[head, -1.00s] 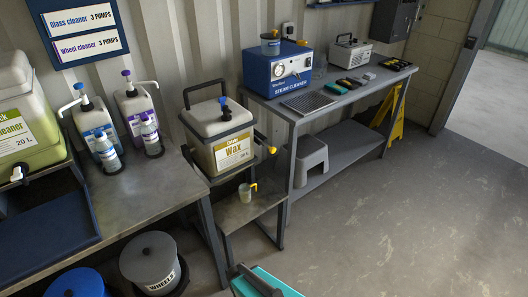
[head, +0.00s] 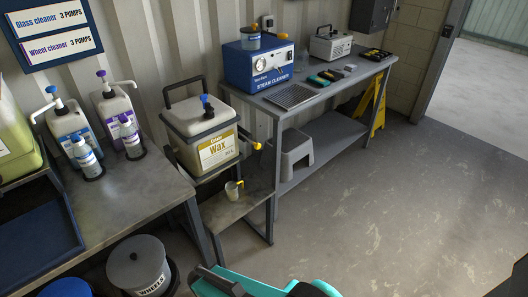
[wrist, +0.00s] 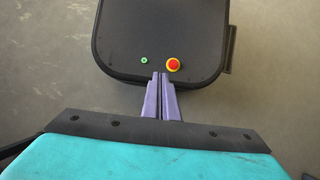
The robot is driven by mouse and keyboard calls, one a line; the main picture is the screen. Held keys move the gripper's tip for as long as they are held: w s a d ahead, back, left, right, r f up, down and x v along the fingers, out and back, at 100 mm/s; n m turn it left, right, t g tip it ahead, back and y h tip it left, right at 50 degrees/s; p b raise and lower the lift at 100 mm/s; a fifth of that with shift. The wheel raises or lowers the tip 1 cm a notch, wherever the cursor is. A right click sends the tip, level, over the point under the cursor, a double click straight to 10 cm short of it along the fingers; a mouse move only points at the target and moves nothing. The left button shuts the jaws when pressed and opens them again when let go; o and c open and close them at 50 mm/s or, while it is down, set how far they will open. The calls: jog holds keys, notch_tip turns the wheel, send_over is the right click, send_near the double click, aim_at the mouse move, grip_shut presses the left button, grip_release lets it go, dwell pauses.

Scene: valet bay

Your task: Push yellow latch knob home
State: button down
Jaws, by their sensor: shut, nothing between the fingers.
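A yellow knob (head: 256,145) sits on the end of a dark rod at the right side of the wax container (head: 205,153) in the head view. I take it for the yellow latch knob. It stands out to the right of the container, near the front edge of the steam cleaner bench. My gripper (wrist: 160,78) shows in the wrist view with its purple fingers together and nothing between them. It points down over my own base, away from the knob. The fingers do not show in the head view.
A small cup with a yellow handle (head: 233,191) stands on the low stand (head: 238,214) under the wax container. A lidded bucket (head: 137,266) is at the lower left. Floor at right is clear.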

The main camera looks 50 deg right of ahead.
jog(key=w+d+m+t+y+b, duration=0.35)
jog(key=w+m+t+y, duration=0.2)
jog(key=w+m, duration=0.65)
jog(key=w+d+r+m+t+y+b, duration=0.1)
jog(key=w+d+r+m+t+b, duration=0.2)
jog(key=w+d, duration=0.4)
jog(key=w+d+r+m+t+y+b, duration=0.1)
jog(key=w+d+r+m+t, duration=0.35)
jog(key=w+d, duration=0.25)
jog(key=w+d+r+m+t+h+b, duration=0.1)
jog(key=d+r+m+t+b, duration=0.3)
jog(key=d, duration=0.6)
jog(key=w+d+r+m+t+h, duration=0.2)
jog(key=d+r+m, duration=0.3)
jog(key=d+r, duration=0.3)
jog(key=s+d+r+m+t+h+b, duration=0.1)
jog(key=s+d+r+m+t+h, duration=0.1)
jog(key=d, duration=0.7)
jog(key=s+d+r+m+t+h+b, duration=0.1)
jog(key=s+d+r+m+t+h, duration=0.1)
jog(key=s+d+r+m, duration=0.3)
jog(key=d+r+m+h, duration=0.1)
jog(key=d+r, duration=0.2)
jog(key=d, duration=0.2)
jog(key=shift+s+r, duration=0.15)
jog(key=shift+s, duration=0.15)
jog(key=shift+w, duration=0.15)
